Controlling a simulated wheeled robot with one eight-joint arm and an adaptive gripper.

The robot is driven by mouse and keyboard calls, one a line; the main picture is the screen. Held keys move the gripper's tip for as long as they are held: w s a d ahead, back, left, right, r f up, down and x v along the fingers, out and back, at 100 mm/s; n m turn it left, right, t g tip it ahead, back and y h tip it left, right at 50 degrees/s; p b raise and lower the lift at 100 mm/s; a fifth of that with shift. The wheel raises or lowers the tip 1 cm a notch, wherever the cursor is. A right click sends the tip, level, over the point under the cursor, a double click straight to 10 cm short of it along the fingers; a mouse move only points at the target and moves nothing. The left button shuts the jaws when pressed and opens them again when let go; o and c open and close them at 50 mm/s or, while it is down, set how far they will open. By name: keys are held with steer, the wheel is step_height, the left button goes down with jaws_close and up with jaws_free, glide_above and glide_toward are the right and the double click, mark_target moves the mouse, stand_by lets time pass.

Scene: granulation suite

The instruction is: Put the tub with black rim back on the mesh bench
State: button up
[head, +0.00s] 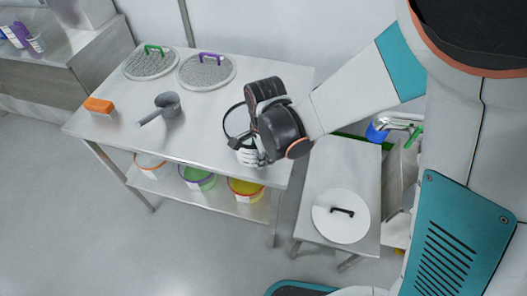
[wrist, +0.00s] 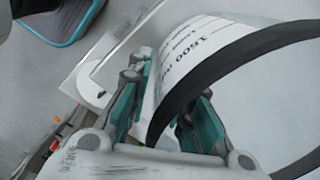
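The tub with black rim (wrist: 182,68) fills much of the wrist view, a pale wall with printed text under a thick black rim. The teal fingers of my gripper (wrist: 166,100) lie on either side of its wall, shut on it. In the head view the tub (head: 226,121) shows as a dark ring beside my gripper (head: 254,157), partly hidden by my wrist. It is over the right front part of the mesh bench (head: 205,140); I cannot tell whether it touches the top. Two round mesh sieves, green-handled (head: 150,66) and purple-handled (head: 207,73), lie at the bench's back.
A grey scoop (head: 168,103) and an orange block (head: 98,105) lie on the bench. Several rimmed tubs, including a green-rimmed one (head: 198,178), stand on its lower shelf. A side table (head: 325,175) at right holds a white lid (head: 341,217). The bench's left front is clear.

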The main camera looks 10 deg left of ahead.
stand_by(0.3)
step_height(320, 180, up, 12)
steer(key=p, duration=0.8)
steer(key=shift+s+d+r, duration=0.15)
steer(key=shift+s+d, duration=0.05)
steer(key=shift+s, duration=0.15)
